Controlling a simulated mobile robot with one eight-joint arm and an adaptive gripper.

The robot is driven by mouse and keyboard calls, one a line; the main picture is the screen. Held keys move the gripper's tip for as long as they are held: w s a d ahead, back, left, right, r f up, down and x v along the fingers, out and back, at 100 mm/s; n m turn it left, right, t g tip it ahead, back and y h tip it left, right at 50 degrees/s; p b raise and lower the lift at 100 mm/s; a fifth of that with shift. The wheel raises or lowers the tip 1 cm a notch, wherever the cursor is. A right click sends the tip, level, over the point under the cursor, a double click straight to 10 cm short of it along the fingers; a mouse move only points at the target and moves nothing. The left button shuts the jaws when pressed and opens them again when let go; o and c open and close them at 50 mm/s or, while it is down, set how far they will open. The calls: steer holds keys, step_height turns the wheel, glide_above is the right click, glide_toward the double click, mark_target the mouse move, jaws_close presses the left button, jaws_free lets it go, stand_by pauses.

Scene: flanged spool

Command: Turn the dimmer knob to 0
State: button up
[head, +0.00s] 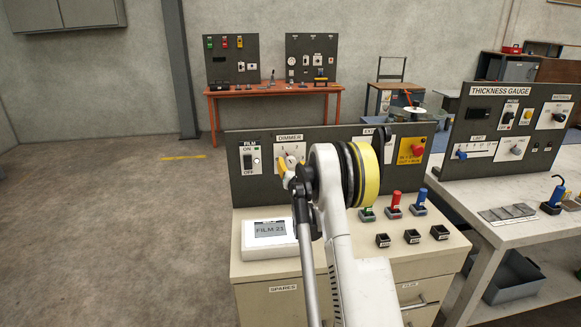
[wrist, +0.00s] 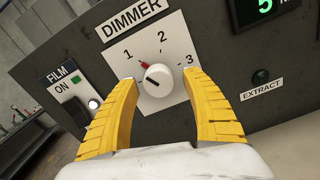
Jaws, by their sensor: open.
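The dimmer knob (wrist: 157,80) is white and round, on a white plate marked 1, 2 and 3. Its red pointer (wrist: 144,64) points up and left, near the 1 and a little toward the 2. No 0 mark shows; the lower left of the plate is partly behind a finger. In the head view the dimmer plate (head: 289,150) is partly hidden by my gripper. My gripper (wrist: 160,84) is open, its yellow fingers on either side of the knob with gaps between. In the head view my gripper (head: 284,170) is at the panel, its fingertips partly hidden.
A FILM switch (wrist: 76,108) is close left of my fingers. A white FILM 21 display (head: 268,236) stands below on the cabinet. A red button (head: 417,150) is farther right. Small coloured-handled items (head: 395,202) stand on the cabinet top.

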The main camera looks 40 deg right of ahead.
steer(key=shift+w+d, duration=0.15)
steer(key=shift+w, duration=0.1)
steer(key=c, duration=1.2)
steer(key=shift+n, duration=0.3)
steer(key=n, duration=0.5)
steer(key=shift+b, duration=0.3)
steer(key=n, duration=0.6)
steer(key=shift+s+d+r, duration=0.1)
steer(key=shift+d+r, duration=0.05)
